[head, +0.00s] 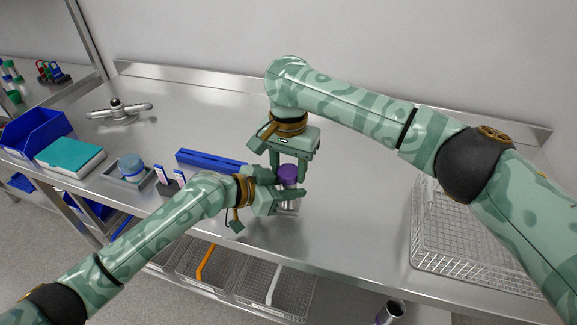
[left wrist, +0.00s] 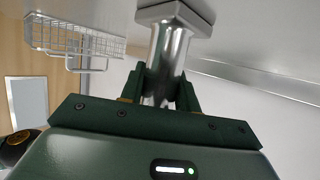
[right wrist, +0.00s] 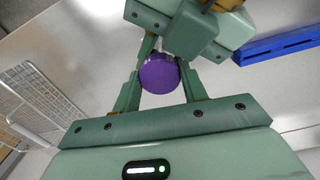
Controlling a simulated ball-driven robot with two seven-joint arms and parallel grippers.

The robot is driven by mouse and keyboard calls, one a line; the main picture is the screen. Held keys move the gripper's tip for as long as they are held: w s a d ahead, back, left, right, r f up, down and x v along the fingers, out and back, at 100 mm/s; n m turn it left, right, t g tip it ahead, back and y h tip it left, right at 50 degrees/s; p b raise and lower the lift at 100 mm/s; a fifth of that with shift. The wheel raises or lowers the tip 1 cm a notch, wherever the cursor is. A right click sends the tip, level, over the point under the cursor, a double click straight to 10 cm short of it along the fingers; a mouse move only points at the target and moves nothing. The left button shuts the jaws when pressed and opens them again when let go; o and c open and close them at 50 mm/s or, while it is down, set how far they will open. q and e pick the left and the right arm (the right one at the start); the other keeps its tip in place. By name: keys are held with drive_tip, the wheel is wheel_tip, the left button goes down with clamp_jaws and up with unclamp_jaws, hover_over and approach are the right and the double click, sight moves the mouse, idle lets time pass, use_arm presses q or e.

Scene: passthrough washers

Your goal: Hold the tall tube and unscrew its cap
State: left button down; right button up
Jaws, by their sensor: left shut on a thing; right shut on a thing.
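The tall tube (head: 289,207) is shiny metal with a purple cap (head: 288,173) on top, and it stands upright over the steel table. My left gripper (head: 287,194) reaches in from the left and is shut on the tube's body. My right gripper (head: 290,172) points down from above and is shut on the cap. In the right wrist view the purple cap (right wrist: 159,76) lies between its fingertips (right wrist: 158,78).
A blue rail (head: 210,161) lies behind and left of the tube. A wire basket (head: 465,267) stands right. Table between tube and basket is clear.

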drive_tip(key=o, duration=1.1)
drive_tip(key=shift+r, duration=0.1)
wheel_tip(320, 180, up, 4)
drive_tip(key=shift+r, duration=0.25)
drive_tip(key=shift+c, duration=0.5)
drive_tip(key=r, duration=0.2)
drive_tip(key=w+r, duration=0.1)
drive_tip(key=shift+w+d+m+t, duration=0.1)
drive_tip(key=shift+d+m+t, duration=0.2)
drive_tip(key=shift+r+m, duration=0.45)
drive_tip(key=shift+m, duration=0.75)
drive_tip(key=shift+s+m, duration=0.25)
drive_tip(key=shift+m, duration=0.65)
drive_tip(key=m, duration=0.2)
drive_tip(key=shift+s+a+f+m, duration=0.3)
drive_tip(key=shift+f, duration=0.45)
wheel_tip(320, 180, down, 7)
drive_tip(key=shift+f, duration=0.1)
